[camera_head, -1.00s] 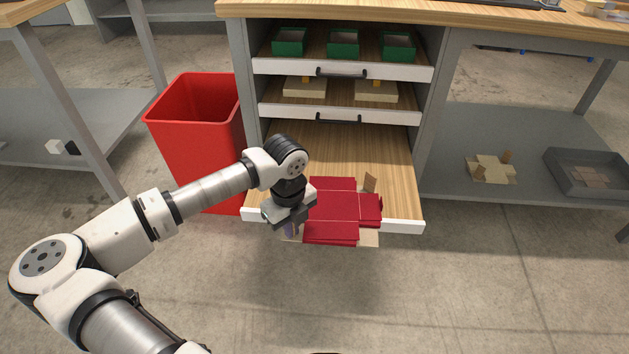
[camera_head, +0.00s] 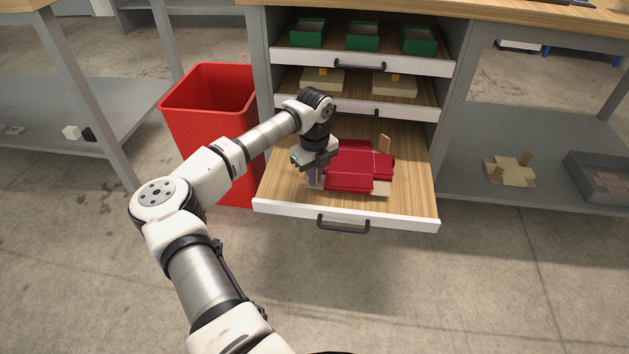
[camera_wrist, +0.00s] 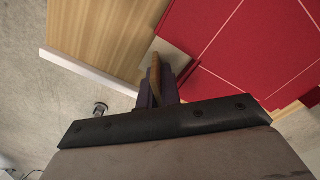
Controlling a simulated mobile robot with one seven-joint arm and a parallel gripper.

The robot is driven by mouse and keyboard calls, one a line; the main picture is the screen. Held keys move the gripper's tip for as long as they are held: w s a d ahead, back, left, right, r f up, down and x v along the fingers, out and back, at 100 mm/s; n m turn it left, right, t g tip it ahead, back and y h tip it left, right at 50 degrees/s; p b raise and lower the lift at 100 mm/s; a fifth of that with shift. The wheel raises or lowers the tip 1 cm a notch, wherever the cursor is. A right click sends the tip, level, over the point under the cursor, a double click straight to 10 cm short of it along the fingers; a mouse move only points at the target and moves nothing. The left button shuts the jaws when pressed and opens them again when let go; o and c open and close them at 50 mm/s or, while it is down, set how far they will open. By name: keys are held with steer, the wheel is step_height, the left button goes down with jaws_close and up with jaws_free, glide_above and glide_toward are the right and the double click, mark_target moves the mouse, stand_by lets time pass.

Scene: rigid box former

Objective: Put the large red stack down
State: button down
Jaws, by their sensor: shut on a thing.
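My gripper (camera_head: 314,182) is at the stack's left side, pointing down. In the wrist view the fingers (camera_wrist: 163,90) are shut on a thin wooden tab beside the red stack (camera_wrist: 245,45). The fingertips are partly hidden.
Above are a drawer with several green boxes (camera_head: 362,36) and one with pale wooden blocks (camera_head: 322,80). A red bin (camera_head: 205,95) stands left of the cabinet. A shelf at right holds a wooden fixture (camera_head: 510,169) and a grey tray (camera_head: 600,180). Bare drawer floor shows around the stack.

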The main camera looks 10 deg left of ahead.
steer(key=shift+f, duration=0.95)
steer(key=c, duration=1.6)
jaws_free()
step_height(320, 180, up, 12)
steer(key=p, duration=0.2)
steer(key=shift+p, duration=0.35)
